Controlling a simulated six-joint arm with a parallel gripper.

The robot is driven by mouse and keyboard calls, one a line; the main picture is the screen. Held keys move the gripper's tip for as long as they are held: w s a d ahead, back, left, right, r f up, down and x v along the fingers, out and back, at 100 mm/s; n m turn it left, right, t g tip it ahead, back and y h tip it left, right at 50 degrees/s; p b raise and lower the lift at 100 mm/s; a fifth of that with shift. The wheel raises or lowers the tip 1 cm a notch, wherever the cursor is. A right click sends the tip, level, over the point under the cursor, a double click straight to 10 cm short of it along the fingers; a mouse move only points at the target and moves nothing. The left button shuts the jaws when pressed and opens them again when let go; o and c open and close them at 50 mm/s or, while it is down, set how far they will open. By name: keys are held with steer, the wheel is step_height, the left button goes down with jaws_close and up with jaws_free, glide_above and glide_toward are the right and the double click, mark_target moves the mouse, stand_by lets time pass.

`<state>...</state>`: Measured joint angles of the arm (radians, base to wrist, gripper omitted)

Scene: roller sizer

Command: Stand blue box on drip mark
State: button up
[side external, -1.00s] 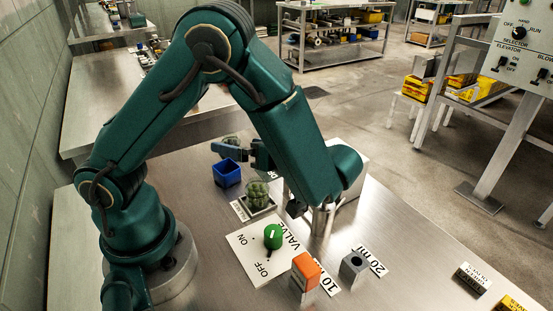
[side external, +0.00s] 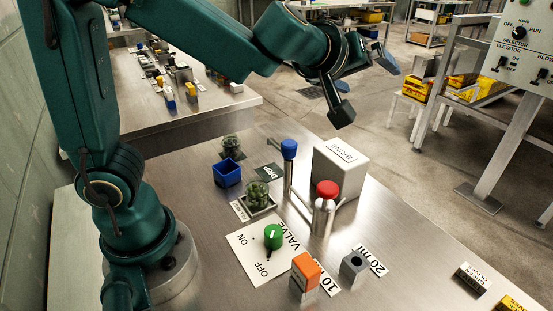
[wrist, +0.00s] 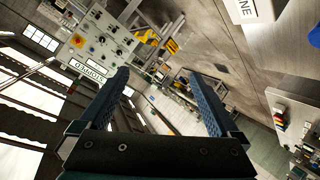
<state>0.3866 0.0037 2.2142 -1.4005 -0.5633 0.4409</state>
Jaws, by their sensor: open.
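The blue box (side external: 227,173) is a small open-topped box standing upright on the steel table, at the left of the side view. The drip mark (side external: 269,172) is a dark patch with white lettering flat on the table, a short way right of the box and apart from it. Nothing stands on the part of the mark that shows. My gripper (side external: 364,84) is raised high above the table's far edge, well away from the box. Its fingers are spread and empty, which also shows in the wrist view (wrist: 152,76). The wrist view shows neither box nor mark.
A blue-capped post (side external: 289,150), a white BRINE block (side external: 341,172) and a red-capped metal cylinder (side external: 325,205) stand right of the mark. Another jar (side external: 231,146) stands behind the box.

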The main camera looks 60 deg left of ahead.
steer(key=s+d+m+g+h, duration=0.1)
steer(key=s+d+m+h, duration=0.6)
steer(key=s+m, duration=0.15)
steer(key=s+a+f+m+g+y, duration=0.1)
steer(key=s+a+f+g+y, duration=0.2)
steer(key=s, duration=0.4)
steer(key=s+a+f+m+g+y, duration=0.1)
steer(key=s+a+f+g, duration=0.2)
steer(key=s+a+f, duration=0.3)
steer(key=m+g+y, duration=0.3)
steer(key=m+g, duration=0.3)
steer(key=m, duration=0.9)
glide_toward(226, 168)
steer(key=shift+s+d+f, duration=0.2)
steer(key=shift+d+f, duration=0.15)
steer(key=shift+f, duration=0.25)
steer(key=shift+s+d+f, duration=0.15)
steer(key=shift+d+f, duration=0.15)
steer(key=shift+f, duration=0.3)
steer(key=shift+s+a+f, duration=0.2)
steer(key=shift+f, duration=0.35)
steer(key=shift+x, duration=2.15)
